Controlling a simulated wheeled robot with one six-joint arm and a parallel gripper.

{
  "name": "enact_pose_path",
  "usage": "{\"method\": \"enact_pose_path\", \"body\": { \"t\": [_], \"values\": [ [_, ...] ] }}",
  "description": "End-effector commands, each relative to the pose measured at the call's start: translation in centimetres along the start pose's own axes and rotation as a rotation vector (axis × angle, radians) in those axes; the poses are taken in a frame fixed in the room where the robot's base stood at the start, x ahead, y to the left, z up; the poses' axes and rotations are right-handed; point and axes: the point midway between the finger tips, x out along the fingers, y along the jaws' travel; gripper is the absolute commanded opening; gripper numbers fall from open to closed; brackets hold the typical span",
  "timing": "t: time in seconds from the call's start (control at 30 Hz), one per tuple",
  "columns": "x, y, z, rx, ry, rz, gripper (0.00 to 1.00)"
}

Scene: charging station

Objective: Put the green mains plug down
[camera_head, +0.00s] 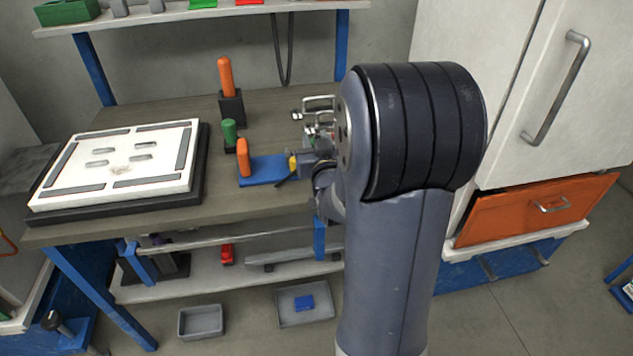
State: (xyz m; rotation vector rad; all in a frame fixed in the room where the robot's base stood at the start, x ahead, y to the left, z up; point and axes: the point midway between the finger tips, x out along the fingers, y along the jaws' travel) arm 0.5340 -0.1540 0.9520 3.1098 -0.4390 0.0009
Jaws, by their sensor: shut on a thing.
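My gripper (308,160) is at the right part of the workbench, low over its top and largely hidden behind my own arm. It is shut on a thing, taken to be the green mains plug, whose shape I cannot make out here. A small yellow piece (293,163) shows at the gripper, next to a blue plate (264,169) with an upright orange handle (242,157). A short green cylinder (229,132) stands on a dark base to the left of the gripper; I cannot tell whether it is a plug.
The wooden workbench (155,112) has free room at the back left. A white panel (120,165) in a black frame covers its left side. An orange handle (225,77) stands in a black block (231,107). Metal fittings (318,105) are close behind the gripper.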

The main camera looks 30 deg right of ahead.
Motion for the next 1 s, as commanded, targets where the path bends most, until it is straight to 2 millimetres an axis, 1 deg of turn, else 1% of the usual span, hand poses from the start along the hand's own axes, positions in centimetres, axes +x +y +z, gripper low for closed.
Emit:
{"method": "enact_pose_path", "body": {
  "t": [0.03, 0.1, 0.33, 0.5, 0.6, 0.7, 1.0],
  "values": [
    [0.0, 0.0, 1.2, 0.001, -0.006, 0.000, 0.05],
    [0.0, 0.0, 2.2, 0.001, -0.005, 0.000, 0.05],
    [0.0, 0.0, 3.9, 0.000, -0.002, -0.001, 0.05],
    [0.0, 0.0, 6.2, 0.000, -0.004, -0.001, 0.05],
    [0.0, 0.0, 7.2, 0.000, -0.002, -0.001, 0.05],
    [0.0, 0.0, 7.5, -0.001, 0.000, 0.000, 0.05],
    [0.0, 0.0, 7.7, 0.000, 0.001, 0.000, 0.05]
  ]
}}
